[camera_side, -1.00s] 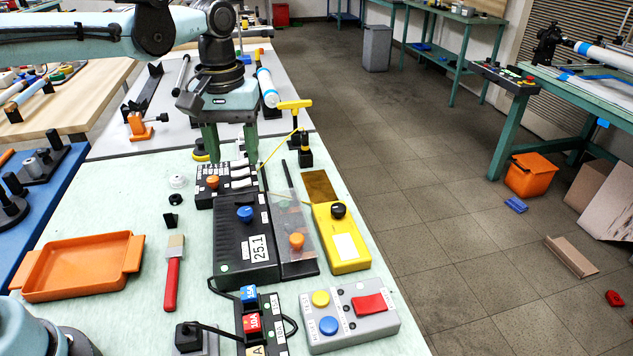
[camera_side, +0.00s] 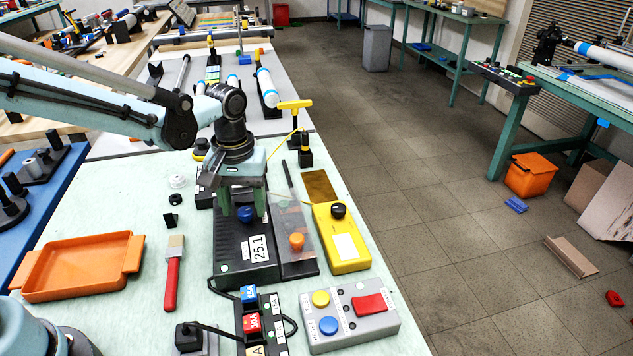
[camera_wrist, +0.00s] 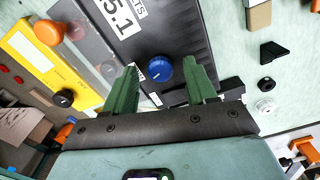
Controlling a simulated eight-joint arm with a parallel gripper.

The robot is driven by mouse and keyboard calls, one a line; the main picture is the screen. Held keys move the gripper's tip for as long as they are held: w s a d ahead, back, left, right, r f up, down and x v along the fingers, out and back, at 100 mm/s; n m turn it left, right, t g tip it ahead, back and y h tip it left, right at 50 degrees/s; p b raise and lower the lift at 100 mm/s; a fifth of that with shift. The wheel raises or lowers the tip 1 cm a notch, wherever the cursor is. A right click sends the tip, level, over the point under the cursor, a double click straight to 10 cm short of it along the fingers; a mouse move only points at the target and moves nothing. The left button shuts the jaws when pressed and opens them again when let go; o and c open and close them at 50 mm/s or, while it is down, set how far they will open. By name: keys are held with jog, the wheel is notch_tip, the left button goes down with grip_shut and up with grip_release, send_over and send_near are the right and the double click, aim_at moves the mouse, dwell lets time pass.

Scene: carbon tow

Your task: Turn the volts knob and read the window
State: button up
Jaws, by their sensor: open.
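The volts box (camera_side: 232,262) is black, with a white window (camera_side: 260,249) that reads 25.1. Its blue knob (camera_side: 245,214) sits near the far end of its top; it also shows in the wrist view (camera_wrist: 159,68). My gripper (camera_side: 244,208) is over the box, pointing down, with its two green fingers open. In the wrist view the fingers stand on either side of the blue knob with a gap to each side. I cannot tell how far down the fingertips reach. The wrist view shows part of the window (camera_wrist: 118,17) and of its label.
An orange knob (camera_side: 296,241) on a clear-covered black unit is close on the right. A yellow box (camera_side: 341,238) with a black knob stands beyond it. A red-handled brush (camera_side: 172,272) and an orange tray (camera_side: 79,268) lie left. A button box (camera_side: 348,316) is in front.

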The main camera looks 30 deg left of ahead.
jog(key=shift+f, duration=0.2)
grip_shut()
dwell(0.3)
jog(key=shift+m, duration=0.4)
jog(key=m, duration=0.3)
jog(key=shift+m, duration=2.4)
